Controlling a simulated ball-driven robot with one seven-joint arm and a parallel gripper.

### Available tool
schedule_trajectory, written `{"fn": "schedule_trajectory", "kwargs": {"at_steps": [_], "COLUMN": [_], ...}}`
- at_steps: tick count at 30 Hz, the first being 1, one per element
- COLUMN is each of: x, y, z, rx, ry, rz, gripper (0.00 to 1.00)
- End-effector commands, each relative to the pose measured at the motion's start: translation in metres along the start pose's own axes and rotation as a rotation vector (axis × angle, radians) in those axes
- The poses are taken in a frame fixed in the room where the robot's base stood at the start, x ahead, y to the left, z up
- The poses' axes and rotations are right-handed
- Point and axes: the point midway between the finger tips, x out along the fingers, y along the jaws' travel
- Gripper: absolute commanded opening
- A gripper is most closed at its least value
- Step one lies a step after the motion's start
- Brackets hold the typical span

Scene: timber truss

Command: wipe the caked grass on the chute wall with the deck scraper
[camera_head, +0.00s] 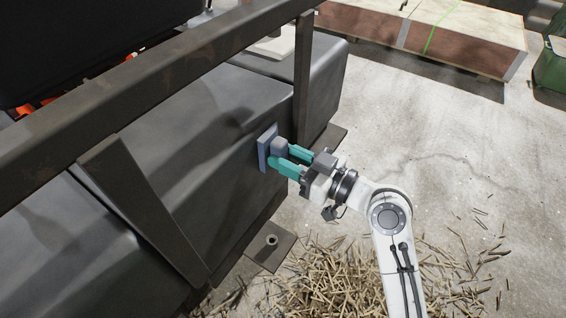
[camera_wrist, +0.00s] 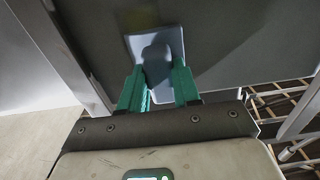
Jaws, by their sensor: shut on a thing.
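The deck scraper, a blue-grey plate (camera_head: 265,146) with a block-like grip, is held between the teal fingers of my gripper (camera_head: 282,154). Its flat face is turned to the dark grey chute wall (camera_head: 215,135) and looks to be against it or very close; I cannot tell which. In the wrist view, the scraper (camera_wrist: 170,40) stands between the fingers (camera_wrist: 158,74) in front of the dark wall (camera_wrist: 225,45).
A dark rail (camera_head: 150,85) runs above the wall, with an upright post (camera_head: 303,80) just beyond the scraper and a slanted brace (camera_head: 145,210) nearer. Straw-like debris (camera_head: 330,285) covers the floor below. Timber-topped crates (camera_head: 450,45) stand at the back; pale floor between is clear.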

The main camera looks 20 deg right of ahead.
Motion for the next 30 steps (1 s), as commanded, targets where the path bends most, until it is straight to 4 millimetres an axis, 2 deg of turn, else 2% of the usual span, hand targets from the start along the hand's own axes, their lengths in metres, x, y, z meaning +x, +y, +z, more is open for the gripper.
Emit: {"fn": "schedule_trajectory", "kwargs": {"at_steps": [5, 15, 19, 30], "x": [0.001, 0.003, 0.004, 0.002], "y": [0.007, 0.032, 0.034, 0.033], "z": [0.000, 0.000, 0.001, 0.026], "rx": [-0.001, -0.001, 0.000, 0.000], "ry": [0.002, 0.002, 0.001, 0.000], "rz": [0.002, 0.001, -0.001, -0.003], "gripper": [0.07, 0.07, 0.07, 0.07]}}
